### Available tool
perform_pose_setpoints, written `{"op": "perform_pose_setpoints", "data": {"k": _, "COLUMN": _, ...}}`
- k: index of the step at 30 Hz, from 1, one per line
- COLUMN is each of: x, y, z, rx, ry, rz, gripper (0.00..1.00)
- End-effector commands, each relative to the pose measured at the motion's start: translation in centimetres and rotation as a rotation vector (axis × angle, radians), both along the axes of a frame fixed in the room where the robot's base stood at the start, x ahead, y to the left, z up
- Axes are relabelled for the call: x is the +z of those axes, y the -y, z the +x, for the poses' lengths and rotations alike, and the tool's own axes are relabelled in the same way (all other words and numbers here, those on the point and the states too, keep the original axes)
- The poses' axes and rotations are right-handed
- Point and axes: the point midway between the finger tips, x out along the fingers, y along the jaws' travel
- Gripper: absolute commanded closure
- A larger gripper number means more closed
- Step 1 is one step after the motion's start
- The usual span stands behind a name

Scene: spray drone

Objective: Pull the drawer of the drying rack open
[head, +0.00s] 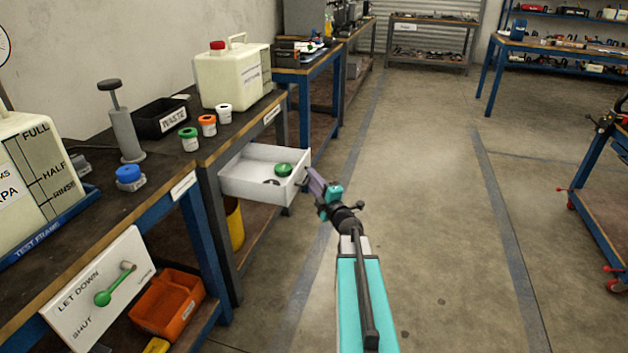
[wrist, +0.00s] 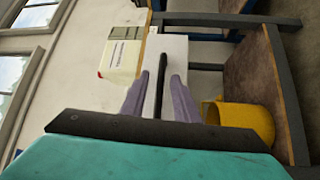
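The white drawer (head: 240,186) stands out from under the edge of the dark-topped bench in the head view, with its inside showing. A green round piece (head: 283,169) and a small dark piece lie in it. In the wrist view the white drawer front (wrist: 180,60) faces me, with a dark bar handle (wrist: 159,82) on it. My gripper (head: 318,185) is at the drawer's front right side in the head view. In the wrist view my gripper (wrist: 160,75) has its two purple fingers apart, one on each side of the handle, with gaps visible.
A cream jug (head: 225,80) and several small capped pots stand on the bench above. A yellow bucket (head: 235,222) is below the drawer; it also shows in the wrist view (wrist: 245,118). An orange bin (head: 168,303) sits lower left.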

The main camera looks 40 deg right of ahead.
Motion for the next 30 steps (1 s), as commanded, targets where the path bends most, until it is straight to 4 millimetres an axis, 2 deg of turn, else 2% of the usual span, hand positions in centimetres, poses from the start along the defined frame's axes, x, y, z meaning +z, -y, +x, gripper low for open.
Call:
{"op": "perform_pose_setpoints", "data": {"k": 8, "x": -0.1, "y": -0.3, "z": -0.2, "rx": 0.004, "ry": -0.001, "rz": 0.000, "gripper": 0.72}}
{"op": "perform_pose_setpoints", "data": {"k": 14, "x": -0.2, "y": -0.6, "z": -1.4, "rx": 0.005, "ry": -0.001, "rz": 0.000, "gripper": 0.72}}
{"op": "perform_pose_setpoints", "data": {"k": 30, "x": -1.0, "y": -1.6, "z": -7.9, "rx": 0.002, "ry": -0.002, "rz": 0.000, "gripper": 0.72}}
